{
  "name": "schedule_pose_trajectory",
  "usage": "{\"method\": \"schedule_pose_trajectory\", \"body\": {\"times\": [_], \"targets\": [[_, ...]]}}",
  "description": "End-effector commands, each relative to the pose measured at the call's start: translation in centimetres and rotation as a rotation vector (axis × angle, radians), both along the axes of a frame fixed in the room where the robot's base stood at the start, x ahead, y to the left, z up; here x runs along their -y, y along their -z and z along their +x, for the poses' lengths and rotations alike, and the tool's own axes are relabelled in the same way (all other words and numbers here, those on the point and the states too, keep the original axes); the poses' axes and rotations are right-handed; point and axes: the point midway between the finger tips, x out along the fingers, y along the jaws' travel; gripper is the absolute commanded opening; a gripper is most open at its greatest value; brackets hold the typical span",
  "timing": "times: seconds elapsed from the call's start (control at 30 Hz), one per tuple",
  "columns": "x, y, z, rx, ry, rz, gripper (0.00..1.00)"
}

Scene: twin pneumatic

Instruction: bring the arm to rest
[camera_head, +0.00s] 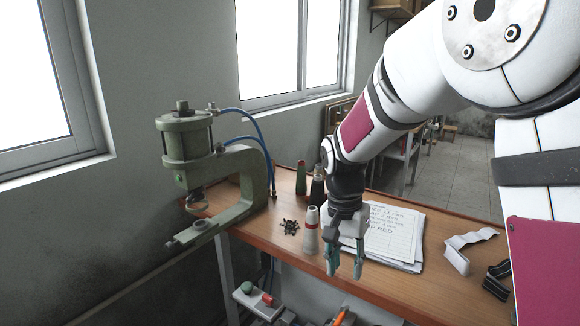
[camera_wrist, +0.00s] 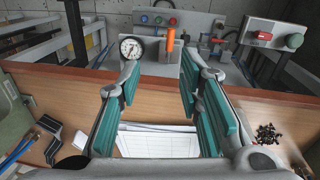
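My gripper (camera_head: 345,268) hangs pointing down over the front part of the wooden bench (camera_head: 385,292), in front of a stack of written papers (camera_head: 392,238). In the wrist view my gripper (camera_wrist: 158,85) shows its two teal-padded fingers spread apart with nothing between them. My arm reaches in from the upper right and bends down at the wrist. Whether the fingertips clear the bench front edge is hard to tell.
A green pneumatic press (camera_head: 225,175) with blue hoses stands at left. White webbing (camera_head: 462,248) lies right. A gauge (camera_wrist: 132,47) and orange lever (camera_wrist: 170,42) show below the bench.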

Motion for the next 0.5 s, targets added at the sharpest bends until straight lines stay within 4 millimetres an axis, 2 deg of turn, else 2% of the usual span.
{"method": "schedule_pose_trajectory", "body": {"times": [0.03, 0.2, 0.3, 0.5], "targets": [[0.7, -2.0, -1.1, 0.028, -0.021, 0.022, 0.33], [2.5, -6.5, -5.0, 0.102, -0.123, 0.069, 0.33], [3.4, -8.6, -7.5, 0.149, -0.186, 0.083, 0.33], [5.1, -11.6, -12.9, 0.249, -0.311, 0.084, 0.33]]}}
